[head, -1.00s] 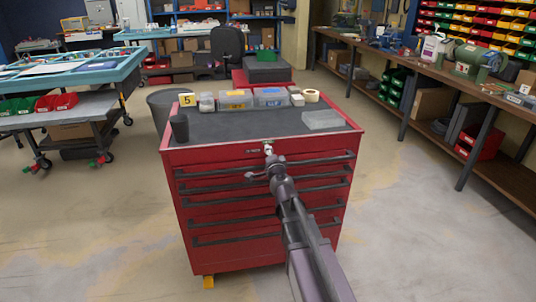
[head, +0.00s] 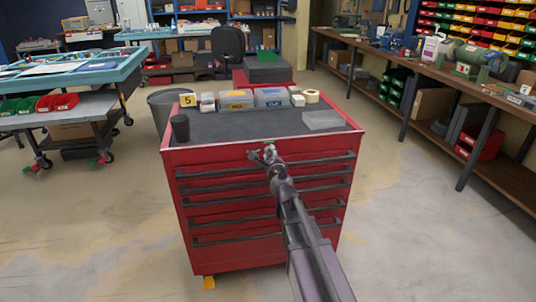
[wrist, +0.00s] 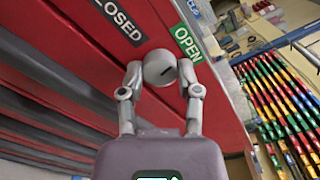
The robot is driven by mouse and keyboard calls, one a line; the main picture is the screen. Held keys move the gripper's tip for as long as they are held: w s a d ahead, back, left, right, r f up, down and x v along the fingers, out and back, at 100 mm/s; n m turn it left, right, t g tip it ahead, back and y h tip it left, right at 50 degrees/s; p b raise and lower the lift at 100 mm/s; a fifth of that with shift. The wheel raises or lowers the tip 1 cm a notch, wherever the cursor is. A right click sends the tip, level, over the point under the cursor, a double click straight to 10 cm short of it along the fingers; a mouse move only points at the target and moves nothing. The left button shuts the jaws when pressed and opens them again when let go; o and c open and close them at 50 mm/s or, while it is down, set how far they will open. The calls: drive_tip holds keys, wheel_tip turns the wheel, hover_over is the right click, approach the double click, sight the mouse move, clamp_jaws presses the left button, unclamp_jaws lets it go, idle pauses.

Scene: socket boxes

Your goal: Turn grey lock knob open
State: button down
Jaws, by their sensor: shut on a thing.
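The grey lock knob (wrist: 160,66) is a round knob on the red front of the tool cabinet (head: 262,215), with a short dark mark on its face. In the wrist view the mark slants, its right end towards the green OPEN label (wrist: 187,42). The black CLOSED label (wrist: 121,21) is at the upper left. My gripper (wrist: 161,76) is shut on the knob, one finger on each side. In the head view my gripper (head: 268,152) is at the top middle of the cabinet front and hides the knob.
The cabinet front has several dark drawer handles (head: 322,171) below and beside my gripper. On its top stand a black cup (head: 180,128), small boxes (head: 236,100) and a clear tray (head: 323,120).

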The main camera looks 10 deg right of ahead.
drive_tip(key=shift+s+d+m, duration=0.1)
drive_tip(key=shift+m, duration=1.1)
drive_tip(key=shift+c, duration=1.5)
unclamp_jaws()
drive_tip(key=s, duration=0.7)
drive_tip(key=shift+s, duration=0.2)
